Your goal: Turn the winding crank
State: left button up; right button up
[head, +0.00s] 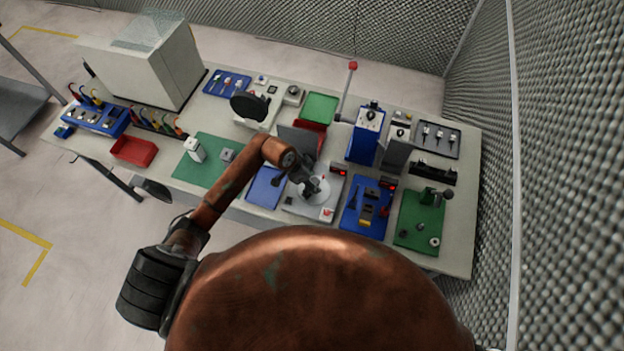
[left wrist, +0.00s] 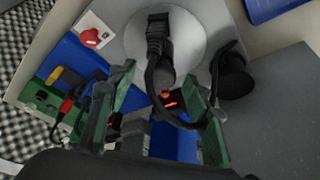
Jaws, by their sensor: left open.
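A pale round disc (head: 318,190) lies flat on a light plate at the middle of the table's front. It shows large in the left wrist view (left wrist: 190,50), with a black block and a bent black arm over it. A black knob (left wrist: 236,78) sits at the disc's right side there and looks like the crank's handle; the exact joint is unclear. My left gripper (head: 306,186) is above the disc, partly hiding it. In the left wrist view its green-padded fingers (left wrist: 160,82) are spread, with no crank part clearly gripped. My right gripper is out of view.
A red-lit display (head: 340,172) and a red button (head: 327,213) are by the disc. A blue board (head: 366,207) and a green board (head: 420,220) with fittings lie right. A tall red-topped lever (head: 351,80) stands behind. Mesh walls close the right side.

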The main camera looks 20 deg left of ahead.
pick_arm(q)
jog(key=shift+c, duration=0.3)
jog(key=c, duration=1.1)
jog(key=shift+o, duration=0.2)
jog(key=shift+m, duration=0.7)
